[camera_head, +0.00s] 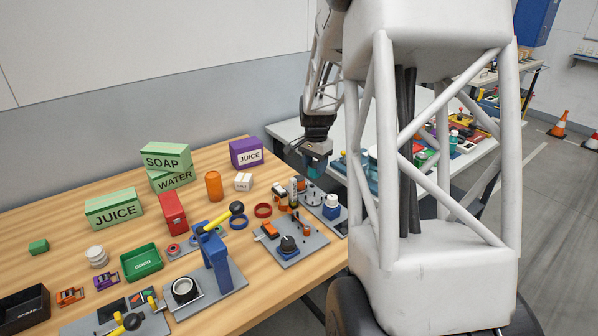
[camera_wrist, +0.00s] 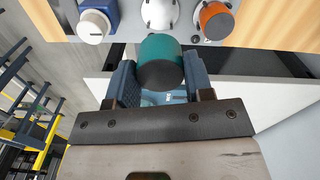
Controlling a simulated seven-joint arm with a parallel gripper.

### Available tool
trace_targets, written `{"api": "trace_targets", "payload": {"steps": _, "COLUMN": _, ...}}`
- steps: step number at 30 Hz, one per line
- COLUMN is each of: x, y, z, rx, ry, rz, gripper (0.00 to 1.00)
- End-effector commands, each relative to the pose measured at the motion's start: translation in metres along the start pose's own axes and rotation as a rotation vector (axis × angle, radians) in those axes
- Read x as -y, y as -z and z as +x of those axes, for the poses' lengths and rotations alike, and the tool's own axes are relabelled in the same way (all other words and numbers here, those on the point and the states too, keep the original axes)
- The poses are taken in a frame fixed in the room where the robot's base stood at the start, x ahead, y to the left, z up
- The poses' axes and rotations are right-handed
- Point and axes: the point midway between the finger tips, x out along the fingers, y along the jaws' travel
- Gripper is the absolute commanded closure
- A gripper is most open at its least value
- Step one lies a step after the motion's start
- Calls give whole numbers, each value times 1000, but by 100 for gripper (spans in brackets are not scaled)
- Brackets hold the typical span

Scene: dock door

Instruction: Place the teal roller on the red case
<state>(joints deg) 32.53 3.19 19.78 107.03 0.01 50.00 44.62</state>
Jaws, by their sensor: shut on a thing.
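The teal roller (camera_wrist: 160,47) is between the two fingers of my gripper (camera_wrist: 151,88) in the wrist view, with its dark end facing the camera. My gripper is shut on it. In the head view my gripper (camera_head: 315,152) hangs over the gap by the right end of the wooden table, and a bit of teal shows below it. The red case (camera_head: 172,213) stands upright on the wooden table in the head view, left of my gripper and well apart from it. It is out of the wrist view.
On the wooden table (camera_head: 75,245) are green boxes (camera_head: 114,208), a purple juice box (camera_head: 246,152), an orange cylinder (camera_head: 213,186), a green tray (camera_head: 142,262) and a blue stand with a yellow lever (camera_head: 216,255). Grey panels with knobs (camera_head: 290,246) lie near its right end.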

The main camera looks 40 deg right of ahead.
Motion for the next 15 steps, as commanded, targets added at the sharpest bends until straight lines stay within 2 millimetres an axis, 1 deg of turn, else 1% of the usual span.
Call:
{"api": "trace_targets", "payload": {"steps": 8, "x": 0, "y": 0, "z": -2, "rx": -1, "ry": 1, "rz": 0, "gripper": 80}}
{"api": "trace_targets", "payload": {"steps": 11, "x": 0, "y": 0, "z": -9, "rx": -1, "ry": 1, "rz": 0, "gripper": 80}}
{"api": "trace_targets", "payload": {"steps": 15, "x": 0, "y": 0, "z": -29, "rx": -2, "ry": 2, "rz": 0, "gripper": 80}}
